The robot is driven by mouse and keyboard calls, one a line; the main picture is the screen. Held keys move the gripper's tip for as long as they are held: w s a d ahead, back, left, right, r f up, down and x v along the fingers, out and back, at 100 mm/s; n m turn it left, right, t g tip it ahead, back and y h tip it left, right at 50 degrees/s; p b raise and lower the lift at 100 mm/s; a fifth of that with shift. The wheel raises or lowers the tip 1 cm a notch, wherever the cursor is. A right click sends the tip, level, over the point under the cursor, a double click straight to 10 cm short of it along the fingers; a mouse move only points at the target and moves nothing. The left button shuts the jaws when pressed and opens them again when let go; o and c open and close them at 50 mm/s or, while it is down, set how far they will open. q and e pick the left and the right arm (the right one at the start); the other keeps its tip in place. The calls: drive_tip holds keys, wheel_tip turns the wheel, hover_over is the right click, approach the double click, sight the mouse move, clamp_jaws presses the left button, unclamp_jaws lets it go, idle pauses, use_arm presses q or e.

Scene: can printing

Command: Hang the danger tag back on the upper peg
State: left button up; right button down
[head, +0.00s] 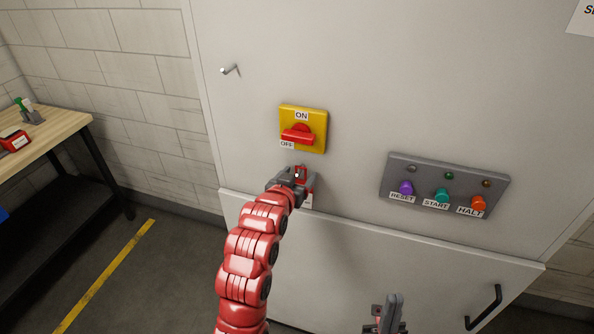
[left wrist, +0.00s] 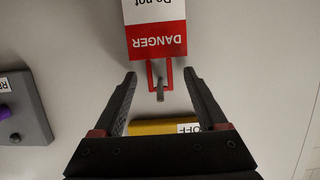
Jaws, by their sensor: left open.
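The danger tag (left wrist: 156,35), red and white with a red loop, hangs on a short grey peg (left wrist: 160,90) below the yellow switch; the wrist view shows it upside down. My left gripper (left wrist: 160,76) is open, its fingers on either side of the loop and peg, apart from them. In the head view my left gripper (head: 297,178) hides most of the tag (head: 301,171). The upper peg (head: 229,69) sticks out bare at the cabinet's upper left. My right gripper (head: 388,314) is at the bottom edge; its jaw opening is unclear.
The yellow switch (head: 315,118) with a red handle is just above my left gripper. A grey button panel (head: 444,186) stands out to the right. A cabinet handle (head: 486,308) is low right. A workbench (head: 62,132) is at the left. The cabinet face around the upper peg is clear.

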use_arm(q)
drive_tip(key=shift+w+d, duration=0.1)
drive_tip(key=shift+w, duration=0.15)
drive_tip(key=shift+s, duration=0.1)
drive_tip(key=shift+c, duration=0.4)
clamp_jaws()
drive_tip(key=shift+r, duration=0.1)
drive_tip(key=shift+r, duration=0.15)
drive_tip(key=shift+r, duration=0.75)
drive_tip(key=shift+s, duration=0.15)
